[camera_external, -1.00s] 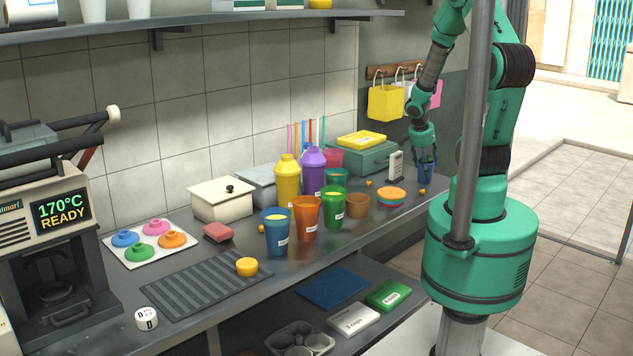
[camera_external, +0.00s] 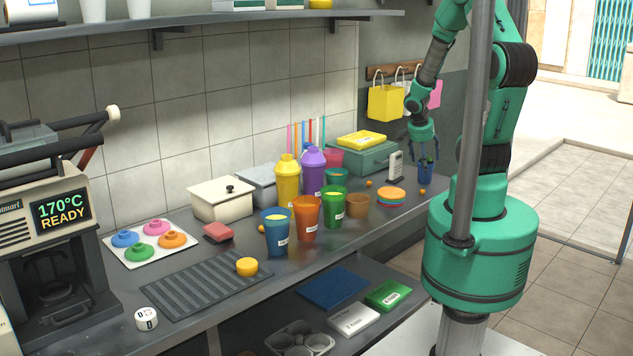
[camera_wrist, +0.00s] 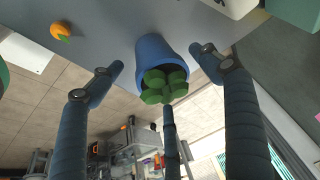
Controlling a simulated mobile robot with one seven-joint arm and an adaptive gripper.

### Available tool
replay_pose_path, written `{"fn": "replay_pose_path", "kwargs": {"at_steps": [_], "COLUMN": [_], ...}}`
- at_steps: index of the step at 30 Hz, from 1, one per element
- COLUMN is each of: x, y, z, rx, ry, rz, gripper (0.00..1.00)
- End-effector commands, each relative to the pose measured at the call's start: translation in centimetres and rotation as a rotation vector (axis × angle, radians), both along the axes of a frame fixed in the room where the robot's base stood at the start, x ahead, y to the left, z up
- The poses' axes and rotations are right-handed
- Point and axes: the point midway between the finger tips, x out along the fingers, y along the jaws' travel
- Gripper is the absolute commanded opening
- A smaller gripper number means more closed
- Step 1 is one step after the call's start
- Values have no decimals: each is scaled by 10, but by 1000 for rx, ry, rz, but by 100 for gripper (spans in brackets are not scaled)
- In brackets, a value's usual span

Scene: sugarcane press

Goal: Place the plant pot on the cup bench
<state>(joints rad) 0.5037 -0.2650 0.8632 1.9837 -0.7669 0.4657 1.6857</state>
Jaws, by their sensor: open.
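The plant pot is a small blue pot (camera_external: 425,174) with a green plant. It stands on the right end of the grey cup bench (camera_external: 375,222). In the wrist view, the blue pot (camera_wrist: 155,50) with its rounded green leaves (camera_wrist: 164,87) is between and beyond my spread fingers. My gripper (camera_external: 424,153) is just above the pot, pointing down, open and holding nothing. In the wrist view the fingers of my gripper (camera_wrist: 157,62) are apart, one to each side of the pot, with another finger below the leaves. The right fingertip looks close to the pot; contact is unclear.
Coloured plates (camera_external: 391,196), a white sign stand (camera_external: 395,167) and small oranges (camera_external: 422,191) are left of the pot. Several cups, including a green cup (camera_external: 333,208), stand further left. A green box (camera_external: 365,158) is behind. The bench's front edge is near.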

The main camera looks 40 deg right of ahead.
Motion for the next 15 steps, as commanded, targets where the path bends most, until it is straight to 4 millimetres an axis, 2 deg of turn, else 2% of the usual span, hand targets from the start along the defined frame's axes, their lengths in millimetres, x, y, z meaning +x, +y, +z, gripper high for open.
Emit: {"fn": "replay_pose_path", "kwargs": {"at_steps": [1, 9, 15], "x": [1, 0, -2], "y": [3, 20, 30], "z": [10, 52, 78], "rx": [-2, -1, -1], "ry": [-3, -2, -1], "rz": [1, 2, 0], "gripper": [78, 78, 78]}}
